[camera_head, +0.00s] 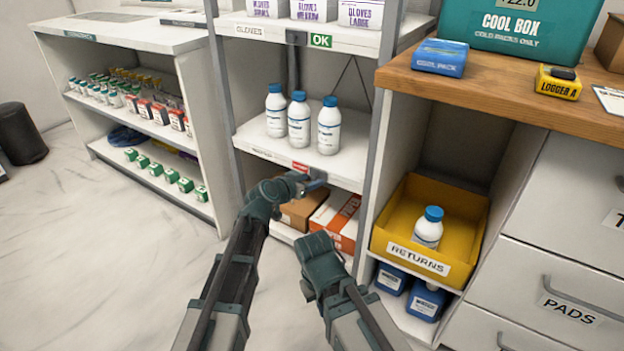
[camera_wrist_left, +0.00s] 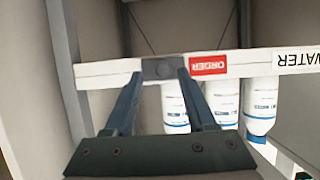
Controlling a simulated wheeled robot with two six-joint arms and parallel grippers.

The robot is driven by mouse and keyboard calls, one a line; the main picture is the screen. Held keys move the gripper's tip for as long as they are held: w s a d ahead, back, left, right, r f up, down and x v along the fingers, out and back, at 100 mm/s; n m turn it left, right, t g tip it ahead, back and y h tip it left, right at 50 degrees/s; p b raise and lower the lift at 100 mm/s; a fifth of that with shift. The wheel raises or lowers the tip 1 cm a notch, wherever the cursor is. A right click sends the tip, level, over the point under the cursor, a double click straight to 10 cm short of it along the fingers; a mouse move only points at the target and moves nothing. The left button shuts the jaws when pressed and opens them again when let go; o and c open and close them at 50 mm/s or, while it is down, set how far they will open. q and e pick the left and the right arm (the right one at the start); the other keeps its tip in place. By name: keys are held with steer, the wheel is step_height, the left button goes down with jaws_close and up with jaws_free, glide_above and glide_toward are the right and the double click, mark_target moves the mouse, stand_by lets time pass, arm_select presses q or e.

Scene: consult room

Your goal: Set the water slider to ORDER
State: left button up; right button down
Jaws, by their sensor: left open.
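The water slider is a small grey block (camera_wrist_left: 162,68) on the white shelf edge (camera_wrist_left: 110,72). In the upside-down wrist view it sits directly beside the red ORDER label (camera_wrist_left: 208,65), which is uncovered, with the WATER label (camera_wrist_left: 298,60) farther along. In the head view the red label (camera_head: 301,167) shows just left of my left gripper (camera_head: 316,180), which hides most of the slider. The left gripper's open fingers (camera_wrist_left: 162,85) reach up to the edge, one on each side of the slider; contact is unclear. My right arm shows low in the head view, without its fingers.
Several white bottles (camera_head: 299,119) stand on the water shelf. Above, the gloves slider (camera_head: 296,38) sits left of a green OK label (camera_head: 320,40). Cartons (camera_head: 338,217) lie below. A yellow returns bin (camera_head: 380,222) stands right, and open floor (camera_head: 120,260) lies left.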

arm_select(q)
steer(key=p+v, duration=0.4)
steer(key=v, duration=0.8)
steer(key=shift+s, duration=0.25)
arm_select(e)
step_height(320, 180, up, 5)
steer(key=shift+f, duration=0.1)
arm_select(q)
steer(key=shift+a, duration=0.15)
